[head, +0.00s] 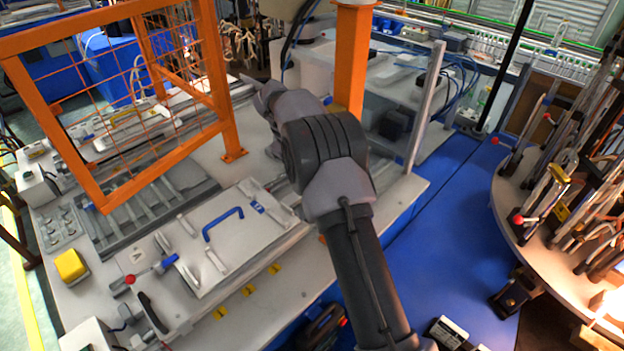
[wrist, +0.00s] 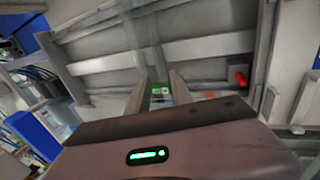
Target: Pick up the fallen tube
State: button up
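A clear, glass-like tube (wrist: 147,42) shows in the wrist view. It runs from the top edge down to the fingertips of my gripper (wrist: 158,82). The two fingers stand apart on either side of the tube's lower end. I cannot tell whether they touch it. Small green marks show between the fingers. In the head view my gripper (head: 258,88) is at the far end of my arm, over the back part of the pale workbench (head: 255,172), largely hidden by my own wrist. I cannot make out the tube in the head view.
An orange post (head: 352,60) stands close to the right of my wrist, and an orange mesh guard (head: 222,80) stands to its left. A pale plate with a blue handle (head: 222,224) lies on the bench. A round table (head: 510,190) with several upright rods is at right.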

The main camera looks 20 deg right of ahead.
jog(key=f, duration=0.1)
jog(key=w+f, duration=0.1)
jog(key=f, duration=0.1)
jog(key=f+b, duration=0.1)
jog(key=shift+w+d+f, duration=0.3)
jog(key=shift+d, duration=0.05)
jog(key=shift+s+r, duration=0.1)
grip_shut()
